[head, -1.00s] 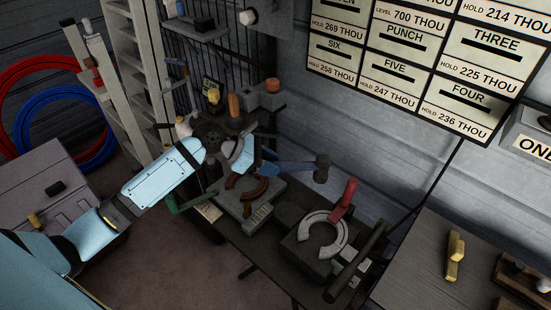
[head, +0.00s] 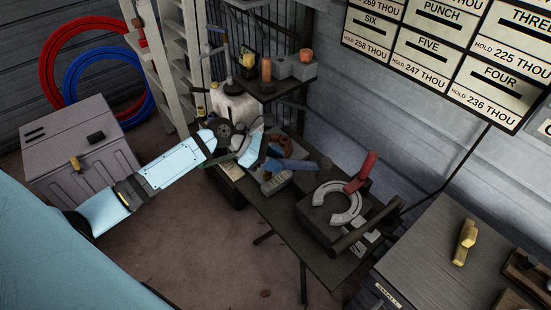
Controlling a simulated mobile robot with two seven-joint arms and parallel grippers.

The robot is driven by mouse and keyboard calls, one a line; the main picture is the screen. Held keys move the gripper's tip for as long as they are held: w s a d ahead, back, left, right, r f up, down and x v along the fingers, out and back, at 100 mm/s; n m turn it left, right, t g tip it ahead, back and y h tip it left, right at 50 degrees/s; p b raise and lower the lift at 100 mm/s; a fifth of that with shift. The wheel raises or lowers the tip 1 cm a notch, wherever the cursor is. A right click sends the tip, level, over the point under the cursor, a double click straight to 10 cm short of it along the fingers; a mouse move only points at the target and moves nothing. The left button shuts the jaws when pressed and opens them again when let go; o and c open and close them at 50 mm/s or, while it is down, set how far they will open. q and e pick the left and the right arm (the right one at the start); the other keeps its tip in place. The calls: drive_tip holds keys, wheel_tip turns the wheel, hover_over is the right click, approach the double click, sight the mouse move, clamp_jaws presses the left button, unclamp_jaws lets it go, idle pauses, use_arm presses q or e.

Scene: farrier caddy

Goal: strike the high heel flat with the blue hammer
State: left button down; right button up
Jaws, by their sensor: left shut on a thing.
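My left gripper (head: 262,152) is shut on the blue hammer (head: 291,163). The hammer's handle points right, and its dark head (head: 324,165) is above the bench between two horseshoes. A grey horseshoe (head: 322,212) lies on a dark block (head: 312,228), below and right of the hammer head in the picture. A brown horseshoe (head: 284,143) sits on a grey block behind the hammer, partly hidden by it and my gripper. I cannot tell from here which heel stands high. My right gripper is not in view.
A red-handled tool (head: 364,169) stands beside the grey horseshoe. A dark bar (head: 363,226) lies along the dark block's right side. A side table (head: 425,255) with a yellow tool (head: 465,243) is at right. A shelf (head: 265,92) stands behind my gripper.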

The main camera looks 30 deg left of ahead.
use_arm(q)
drive_tip(key=shift+r, duration=0.1)
drive_tip(key=shift+r+p, duration=0.1)
drive_tip(key=shift+p, duration=0.25)
drive_tip(key=shift+r+p, duration=0.15)
drive_tip(key=shift+p, duration=0.4)
wheel_tip(320, 180, down, 11)
drive_tip(key=b, duration=0.1)
wheel_tip(320, 180, up, 5)
drive_tip(key=p, duration=0.5)
drive_tip(key=shift+r+p, duration=0.1)
drive_tip(key=shift+p, duration=0.25)
idle(0.3)
